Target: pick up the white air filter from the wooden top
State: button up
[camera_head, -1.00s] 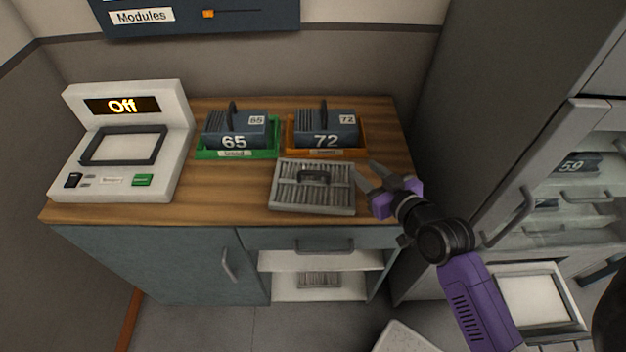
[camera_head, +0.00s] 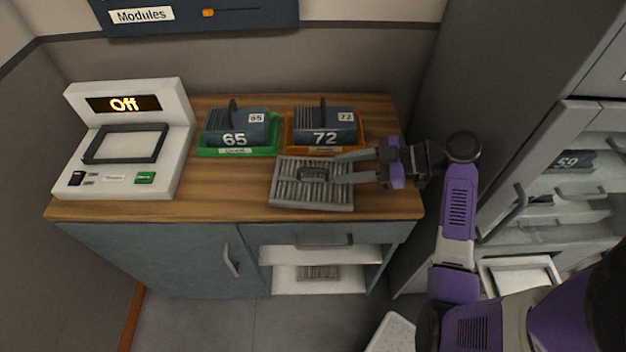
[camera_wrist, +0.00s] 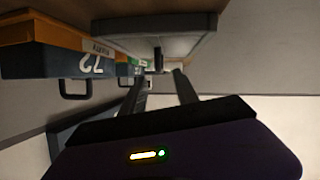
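The white air filter (camera_head: 312,196), a pale slatted panel with a dark handle (camera_head: 312,173) on top, lies flat on the wooden top (camera_head: 225,190). My gripper (camera_head: 332,168) reaches in from the right, level with the handle, its two fingers apart over the filter's right part. In the wrist view, which looks upside down, the filter (camera_wrist: 160,40) is at the top with its handle (camera_wrist: 158,60) between the lines of my open fingers (camera_wrist: 160,78). Nothing is held. Whether a finger touches the handle cannot be told.
Module 65 (camera_head: 235,132) in a green tray and module 72 (camera_head: 325,132) in an orange tray stand just behind the filter. A white console (camera_head: 160,150) reading Off is at the left. A grey cabinet (camera_head: 440,90) rises at the right.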

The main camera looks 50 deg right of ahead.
aim_at(323, 170)
jog(key=shift+p+x, duration=0.8)
jog(key=shift+x, duration=2.75)
jog(key=shift+r, duration=0.1)
grip_shut()
